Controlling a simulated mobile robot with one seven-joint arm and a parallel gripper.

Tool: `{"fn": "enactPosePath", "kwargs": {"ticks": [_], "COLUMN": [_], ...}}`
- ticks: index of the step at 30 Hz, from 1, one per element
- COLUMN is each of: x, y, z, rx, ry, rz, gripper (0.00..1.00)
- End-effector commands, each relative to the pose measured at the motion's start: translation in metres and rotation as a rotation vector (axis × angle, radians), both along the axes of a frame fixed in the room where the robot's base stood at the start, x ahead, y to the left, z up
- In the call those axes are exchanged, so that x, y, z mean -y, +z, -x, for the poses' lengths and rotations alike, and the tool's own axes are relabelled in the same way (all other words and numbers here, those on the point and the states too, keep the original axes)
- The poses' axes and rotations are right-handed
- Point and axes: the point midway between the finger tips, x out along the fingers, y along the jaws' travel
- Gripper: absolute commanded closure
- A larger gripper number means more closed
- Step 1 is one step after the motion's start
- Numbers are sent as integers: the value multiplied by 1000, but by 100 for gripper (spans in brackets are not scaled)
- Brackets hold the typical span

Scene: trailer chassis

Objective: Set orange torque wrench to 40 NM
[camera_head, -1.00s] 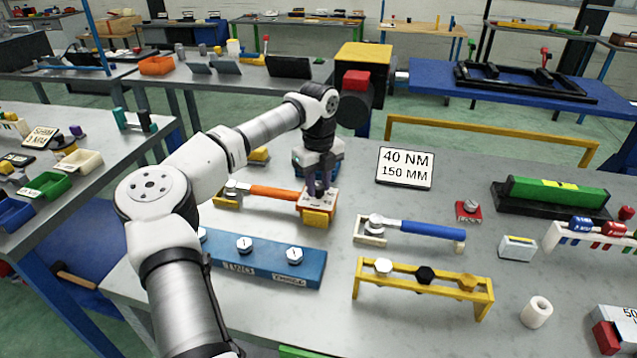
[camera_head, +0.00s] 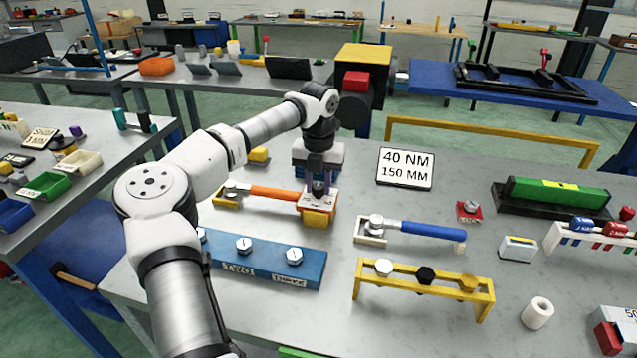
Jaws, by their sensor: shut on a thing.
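The orange torque wrench (camera_head: 272,192) lies on the grey bench, its silver head at the left in a yellow holder (camera_head: 226,201). Its right end reaches a small setting block with a pale top and yellow base (camera_head: 318,218). My gripper (camera_head: 319,188) points down at this end and is shut on a small dark knob there. The fingers partly cover the knob, and I cannot read any setting on it. A sign (camera_head: 405,168) behind and to the right reads 40 NM, 150 MM.
A blue-handled wrench (camera_head: 432,230) lies to the right. A yellow rack with bolts (camera_head: 425,278) and a blue block with bolts (camera_head: 262,260) stand in front. A yellow bar (camera_head: 490,130) runs along the back edge.

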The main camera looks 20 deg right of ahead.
Motion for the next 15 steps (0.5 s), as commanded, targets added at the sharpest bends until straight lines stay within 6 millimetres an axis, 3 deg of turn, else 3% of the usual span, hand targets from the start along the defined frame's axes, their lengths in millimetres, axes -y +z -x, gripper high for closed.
{"fn": "enactPosePath", "kwargs": {"ticks": [15], "x": [0], "y": [1], "z": [0], "rx": [1], "ry": [-162], "rz": [0], "gripper": [95]}}
